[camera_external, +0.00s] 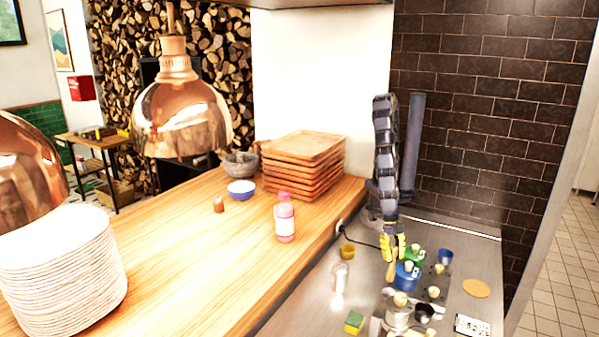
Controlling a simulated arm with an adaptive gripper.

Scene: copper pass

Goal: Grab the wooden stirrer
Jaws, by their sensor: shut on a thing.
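My gripper (394,250), with yellow fingers, points down over the steel counter at the right. It is shut on a small tan wooden piece, which looks like the wooden stirrer (391,272). The stirrer's lower part shows below the fingers; its upper part is hidden between them. It hangs roughly upright just left of a blue container (407,276). I cannot tell whether its lower end touches anything.
A green container (414,257), a blue cup (446,257), a clear bottle (340,278), a yellow cup (347,251) and a sponge (354,322) stand around the gripper. A metal pot (398,316) is in front. The wooden counter (210,270) rises at the left.

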